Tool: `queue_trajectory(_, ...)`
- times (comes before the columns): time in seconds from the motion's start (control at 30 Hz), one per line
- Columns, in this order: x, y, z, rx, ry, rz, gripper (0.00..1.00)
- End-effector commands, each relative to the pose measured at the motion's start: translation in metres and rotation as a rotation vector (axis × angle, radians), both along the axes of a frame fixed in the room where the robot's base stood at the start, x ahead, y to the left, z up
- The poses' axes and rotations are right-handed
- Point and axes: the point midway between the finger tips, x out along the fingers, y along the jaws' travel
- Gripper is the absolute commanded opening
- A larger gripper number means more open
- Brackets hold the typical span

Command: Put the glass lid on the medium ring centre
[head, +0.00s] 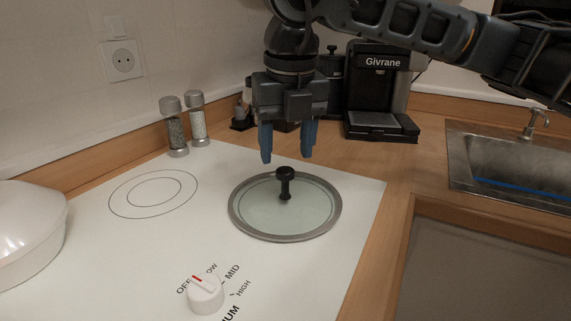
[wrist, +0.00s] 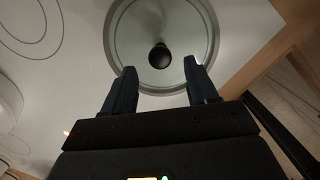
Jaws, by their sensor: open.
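The glass lid (head: 262,214), a round clear disc with a grey metal rim and a black knob (head: 285,182), lies flat on the white cooktop (head: 160,235) on its right side. My gripper (head: 287,158) is above the lid, pointing down, with its two blue fingers open and empty. In the wrist view, the knob (wrist: 160,56) shows beyond and between the fingertips of my gripper (wrist: 160,75). A ring (head: 153,193) marked on the cooktop lies to the left of the lid and is bare. Whether a ring lies beneath the lid is unclear.
A white knob (head: 206,295) is at the cooktop's front, and a white pot (head: 25,235) is at the left edge. Two shakers (head: 185,125) and a coffee machine (head: 378,95) stand behind. A sink (head: 510,165) is at right.

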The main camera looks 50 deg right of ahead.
Motion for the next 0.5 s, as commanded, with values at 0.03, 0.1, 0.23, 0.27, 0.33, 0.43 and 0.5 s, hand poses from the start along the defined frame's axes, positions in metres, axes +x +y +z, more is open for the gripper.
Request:
queue_trajectory(0.03, -0.001, 0.001, 0.012, -0.003, -0.003, 0.001, 0.58)
queue_trajectory(0.1, -0.003, 0.002, 0.025, -0.003, -0.003, 0.0, 0.58)
queue_trajectory(0.23, -0.005, 0.003, 0.045, -0.003, -0.001, 0.0, 0.58)
queue_trajectory(0.27, -0.006, 0.004, 0.049, -0.002, -0.001, 0.0, 0.58)
queue_trajectory(0.33, -0.007, 0.005, 0.056, -0.002, -0.001, 0.0, 0.58)
queue_trajectory(0.43, -0.008, 0.005, 0.061, 0.0, 0.0, 0.0, 0.58)
queue_trajectory(0.5, -0.008, 0.006, 0.063, 0.001, 0.001, 0.0, 0.58)
